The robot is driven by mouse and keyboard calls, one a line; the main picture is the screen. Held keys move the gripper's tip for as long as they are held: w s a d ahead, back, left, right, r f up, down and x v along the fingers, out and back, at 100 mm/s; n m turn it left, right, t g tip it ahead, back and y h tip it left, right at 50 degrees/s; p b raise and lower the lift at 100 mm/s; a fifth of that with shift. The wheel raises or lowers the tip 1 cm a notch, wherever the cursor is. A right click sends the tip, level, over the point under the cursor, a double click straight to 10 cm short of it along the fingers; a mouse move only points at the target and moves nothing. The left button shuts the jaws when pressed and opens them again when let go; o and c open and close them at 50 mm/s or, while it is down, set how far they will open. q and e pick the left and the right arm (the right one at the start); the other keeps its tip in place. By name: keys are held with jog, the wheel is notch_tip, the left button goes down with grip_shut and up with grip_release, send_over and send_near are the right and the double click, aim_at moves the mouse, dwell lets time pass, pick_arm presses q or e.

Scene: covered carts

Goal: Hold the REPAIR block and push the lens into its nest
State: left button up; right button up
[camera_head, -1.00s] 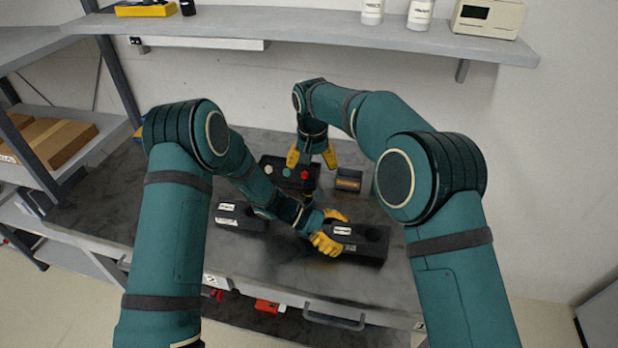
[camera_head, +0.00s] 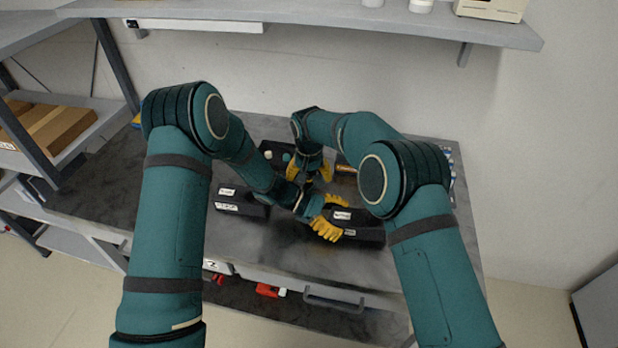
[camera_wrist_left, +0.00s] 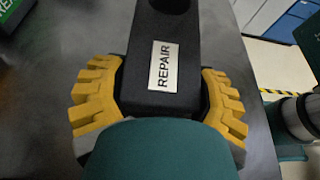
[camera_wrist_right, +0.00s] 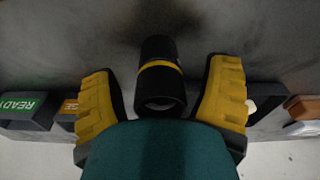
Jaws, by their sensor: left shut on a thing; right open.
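The black REPAIR block (camera_head: 368,233) lies on the dark table, and its white label shows in the left wrist view (camera_wrist_left: 162,24). My left gripper (camera_head: 328,219) is shut on it, with yellow fingers on both sides. A round dark recess (camera_wrist_left: 182,4) in the block's top is cut by the top edge of the left wrist view. The lens, a black cylinder with a yellow band (camera_wrist_right: 160,64), is between the fingers of my open right gripper (camera_wrist_right: 164,88), with gaps on both sides. In the head view my right gripper (camera_head: 308,171) is behind the left one and mostly hides the lens.
A second black block (camera_head: 240,209) with white labels lies left of the left gripper. A dark tray with coloured discs (camera_head: 271,152) is behind it. A green-labelled READY box (camera_wrist_right: 22,106) and an orange-labelled box (camera_wrist_right: 70,112) stand beside the right gripper. A shelf (camera_head: 330,24) hangs above.

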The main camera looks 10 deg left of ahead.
jog(key=shift+w+f, duration=0.1)
jog(key=shift+f, duration=0.25)
grip_shut()
jog(key=shift+r, duration=0.1)
notch_tip(320, 180, up, 9)
jog(key=shift+d+r, duration=0.1)
jog(key=shift+r, duration=0.45)
jog(key=s+d+r+n, duration=0.1)
jog(key=s+d+n, duration=0.2)
jog(key=s+d, duration=0.3)
jog(key=s+d+r+n+h, duration=0.1)
jog(key=s+d+r+n, duration=0.1)
jog(key=s+d, duration=0.4)
jog(key=shift+s+d+r+n, duration=0.15)
jog(key=shift+d+n, duration=0.35)
jog(key=shift+d, duration=1.75)
